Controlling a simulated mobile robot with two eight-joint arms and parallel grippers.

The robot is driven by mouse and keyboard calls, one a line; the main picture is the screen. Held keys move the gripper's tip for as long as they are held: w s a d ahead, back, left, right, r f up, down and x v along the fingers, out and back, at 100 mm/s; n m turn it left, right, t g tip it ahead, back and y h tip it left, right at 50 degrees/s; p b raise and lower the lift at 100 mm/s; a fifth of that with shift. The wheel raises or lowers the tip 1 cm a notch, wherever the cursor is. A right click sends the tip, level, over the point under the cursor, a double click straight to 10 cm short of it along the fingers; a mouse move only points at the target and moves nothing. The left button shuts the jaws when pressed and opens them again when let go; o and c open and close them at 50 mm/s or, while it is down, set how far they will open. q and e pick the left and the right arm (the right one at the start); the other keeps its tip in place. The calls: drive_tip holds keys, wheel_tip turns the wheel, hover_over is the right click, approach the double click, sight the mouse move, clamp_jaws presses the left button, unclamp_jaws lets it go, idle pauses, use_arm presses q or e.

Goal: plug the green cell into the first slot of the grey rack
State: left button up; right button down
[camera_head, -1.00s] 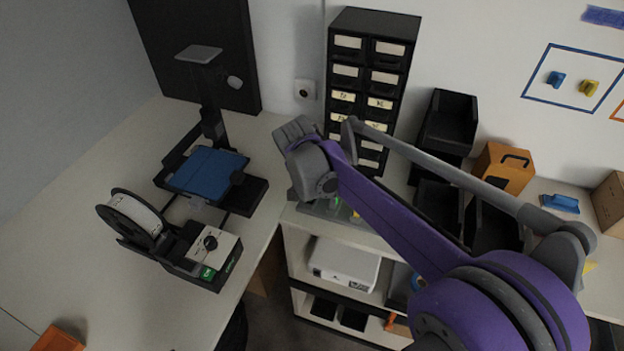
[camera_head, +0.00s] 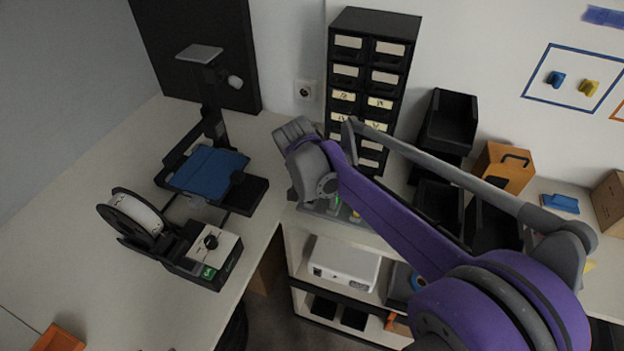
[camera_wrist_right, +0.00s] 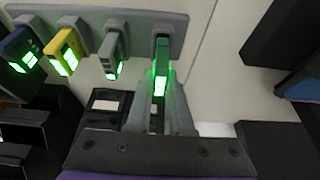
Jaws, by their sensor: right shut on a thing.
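The grey rack (camera_wrist_right: 185,32) runs across the top of the right wrist view. A blue cell (camera_wrist_right: 22,48), a yellow cell (camera_wrist_right: 62,48) and a grey cell (camera_wrist_right: 113,52) stand along it. The green cell (camera_wrist_right: 160,62), with a lit green end, is at the rack's right end, and its far end meets or overlaps the rack. I cannot tell how deep it sits. My right gripper (camera_wrist_right: 162,100) is shut on the green cell. In the head view my purple arm hides most of the rack and the gripper. My left gripper is not in view.
A black drawer cabinet (camera_head: 372,60) stands behind my right wrist. Black bins (camera_head: 448,120) and an orange case (camera_head: 503,168) are to its right. A printer with a blue bed (camera_head: 208,172) and a spool (camera_head: 137,212) stand on the left table.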

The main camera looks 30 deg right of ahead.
drive_tip(key=shift+f+b, duration=0.5)
drive_tip(key=shift+f, duration=0.5)
idle(1.3)
drive_tip(key=c, duration=0.7)
unclamp_jaws()
drive_tip(key=shift+c, duration=0.2)
